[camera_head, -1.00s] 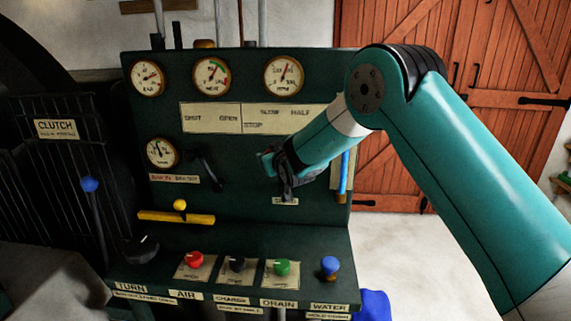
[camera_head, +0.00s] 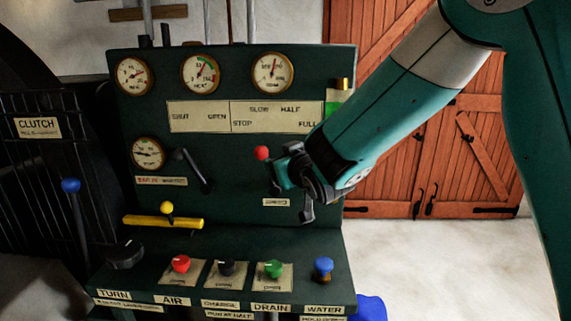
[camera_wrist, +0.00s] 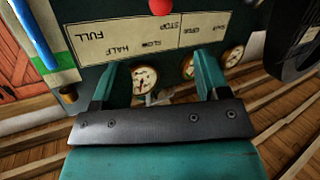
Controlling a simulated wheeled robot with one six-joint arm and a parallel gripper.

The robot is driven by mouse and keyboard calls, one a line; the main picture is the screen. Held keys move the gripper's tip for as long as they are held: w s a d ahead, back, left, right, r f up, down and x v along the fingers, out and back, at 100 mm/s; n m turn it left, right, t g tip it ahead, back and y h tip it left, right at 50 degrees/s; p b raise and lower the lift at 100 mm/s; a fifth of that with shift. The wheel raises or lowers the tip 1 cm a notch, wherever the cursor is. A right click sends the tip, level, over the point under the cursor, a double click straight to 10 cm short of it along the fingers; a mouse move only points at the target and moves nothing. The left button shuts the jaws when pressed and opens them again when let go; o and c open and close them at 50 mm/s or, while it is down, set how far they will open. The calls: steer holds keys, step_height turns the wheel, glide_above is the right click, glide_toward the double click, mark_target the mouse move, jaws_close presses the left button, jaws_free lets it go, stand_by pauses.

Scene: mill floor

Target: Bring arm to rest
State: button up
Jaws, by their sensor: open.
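My teal arm comes in from the upper right in the head view. My gripper (camera_head: 288,188) is open and empty in front of the right part of the dark green control panel (camera_head: 230,130). A red ball knob (camera_head: 262,153) shows just above and left of the jaws; its lever is hidden. In the wrist view the two teal fingers (camera_wrist: 156,85) stand apart with nothing between them. The panel appears upside down there, with the red knob (camera_wrist: 162,6) at the top edge, beyond the fingertips.
Gauges (camera_head: 272,72) line the panel top. A black lever (camera_head: 193,170) and a yellow handle (camera_head: 163,221) are at left. Red (camera_head: 181,264), black, green (camera_head: 273,269) and blue (camera_head: 323,267) knobs stand on the ledge. Clear floor (camera_head: 450,260) lies at right, before wooden doors (camera_head: 400,170).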

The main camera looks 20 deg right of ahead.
steer(key=s+a+f+n+g+y, duration=0.1)
steer(key=s+g, duration=0.6)
steer(key=s, duration=1)
steer(key=s+a+f+n+g+y, duration=0.1)
steer(key=s+g, duration=0.7)
steer(key=s, duration=0.9)
steer(key=shift+s+a+f+n+g+y, duration=0.3)
steer(key=shift+a+n+y, duration=0.1)
steer(key=shift+a+n, duration=0.45)
